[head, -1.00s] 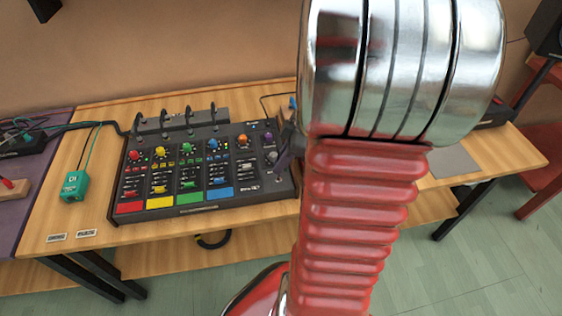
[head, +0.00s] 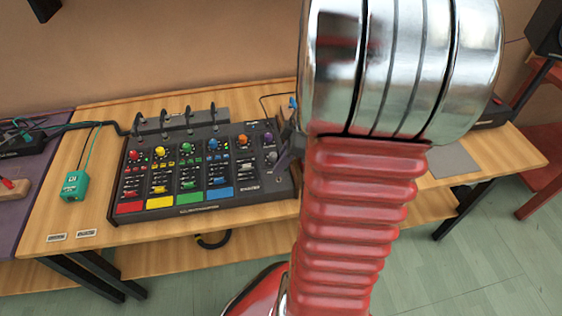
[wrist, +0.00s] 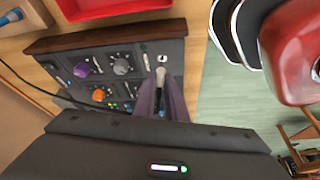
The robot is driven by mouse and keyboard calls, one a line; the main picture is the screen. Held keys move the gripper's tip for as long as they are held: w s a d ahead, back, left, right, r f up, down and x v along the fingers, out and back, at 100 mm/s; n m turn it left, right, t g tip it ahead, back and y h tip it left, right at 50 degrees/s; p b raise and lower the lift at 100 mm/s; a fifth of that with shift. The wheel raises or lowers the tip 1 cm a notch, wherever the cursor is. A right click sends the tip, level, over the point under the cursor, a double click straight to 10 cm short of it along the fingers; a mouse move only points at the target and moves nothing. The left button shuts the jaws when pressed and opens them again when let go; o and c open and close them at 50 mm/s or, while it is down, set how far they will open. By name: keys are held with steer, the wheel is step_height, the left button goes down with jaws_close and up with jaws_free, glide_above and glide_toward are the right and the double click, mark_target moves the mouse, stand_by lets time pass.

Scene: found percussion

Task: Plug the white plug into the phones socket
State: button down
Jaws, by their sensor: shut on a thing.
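The mixer (head: 205,208) lies on the wooden table, with coloured knobs and pads; its right end also shows in the wrist view (wrist: 118,62). My gripper (wrist: 163,92) is shut on the white plug (wrist: 160,76), of which only a small pale part shows between the fingertips. The plug is over the mixer's end panel, close to a white mark (wrist: 162,58).
A teal box (head: 75,186) with a cable sits left of the mixer. Black cables arch along the mixer's back. A red tray (wrist: 110,8) lies beyond the mixer's end in the wrist view. A grey pad (head: 453,161) lies on the table to the right.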

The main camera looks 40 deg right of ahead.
steer(key=shift+f, duration=1.55)
steer(key=c, duration=1.7)
jaws_free()
steer(key=v, duration=1.3)
steer(key=shift+s+d+r, duration=0.1)
steer(key=shift+r, duration=0.25)
steer(key=a+r+m+h, duration=0.1)
steer(key=a+r+m, duration=0.1)
steer(key=a, duration=0.7)
steer(key=a+r+m+t+h, duration=0.1)
steer(key=a+r+m, duration=0.1)
steer(key=a, duration=0.7)
steer(key=a+r+m+t+h, duration=0.1)
steer(key=a+m, duration=0.3)
steer(key=a, duration=0.5)
steer(key=shift+r, duration=0.6)
